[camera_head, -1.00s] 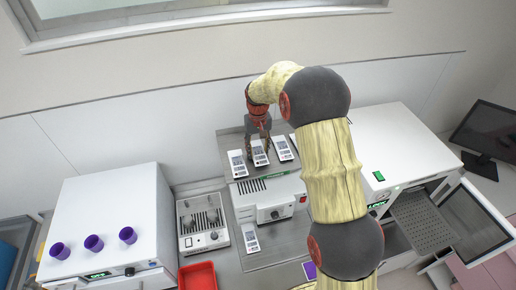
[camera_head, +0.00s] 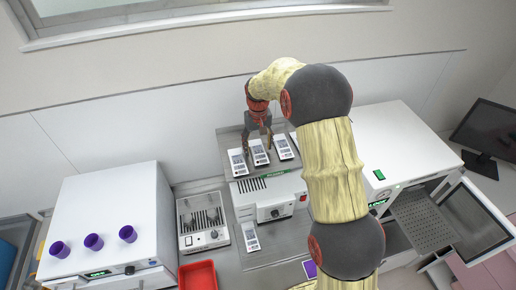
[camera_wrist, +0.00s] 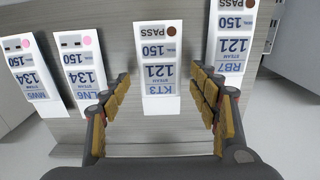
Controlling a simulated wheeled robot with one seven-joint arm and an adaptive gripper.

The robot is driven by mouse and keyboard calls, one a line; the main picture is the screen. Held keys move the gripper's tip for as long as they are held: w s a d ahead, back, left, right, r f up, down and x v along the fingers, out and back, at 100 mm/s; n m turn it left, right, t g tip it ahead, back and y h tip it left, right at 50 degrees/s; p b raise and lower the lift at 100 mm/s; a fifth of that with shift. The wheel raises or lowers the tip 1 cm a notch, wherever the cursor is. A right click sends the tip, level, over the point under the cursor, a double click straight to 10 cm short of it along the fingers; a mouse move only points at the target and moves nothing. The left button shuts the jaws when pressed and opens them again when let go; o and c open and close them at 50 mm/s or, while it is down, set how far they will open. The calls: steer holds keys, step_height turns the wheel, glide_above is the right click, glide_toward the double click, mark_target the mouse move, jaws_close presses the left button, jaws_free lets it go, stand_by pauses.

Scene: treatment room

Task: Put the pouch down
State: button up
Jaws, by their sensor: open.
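The pouch (camera_wrist: 158,60), a white packet with a blue-grey label reading KT3, 121, 150 and PASS and a brown dot, rests on a grey surface in the wrist view. In the head view this pouch (camera_head: 259,153) is in the row on the metal shelf behind the white device. My gripper (camera_wrist: 161,74) is open, with a finger on each side of the pouch and a gap to both. In the head view my gripper (camera_head: 258,151) is over the row.
Pouch RB7 (camera_wrist: 231,45) lies close to one finger; pouches LN6 (camera_wrist: 83,75) and MW5 (camera_wrist: 30,75) lie on the other side. One more pouch (camera_head: 251,237) lies beside the white device (camera_head: 272,200). A red tray (camera_head: 197,276) and purple cups (camera_head: 94,242) stand left.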

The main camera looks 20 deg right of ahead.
mark_target(258, 150)
step_height(258, 150, up, 11)
steer(key=b, duration=0.2)
steer(key=s+r+t, duration=0.1)
steer(key=s+r, duration=0.7)
steer(key=s, duration=0.1)
steer(key=s+r+t, duration=0.2)
steer(key=s+r, duration=0.1)
steer(key=s, duration=0.7)
steer(key=s+r+t, duration=0.1)
steer(key=s+r, duration=0.2)
steer(key=s, duration=0.6)
steer(key=s+f+t, duration=0.1)
steer(key=s+f, duration=0.3)
steer(key=s, duration=0.7)
steer(key=shift+t, duration=0.3)
steer(key=shift+f, duration=0.1)
step_height(258, 150, down, 27)
steer(key=b, duration=2.7)
steer(key=shift+b, duration=0.3)
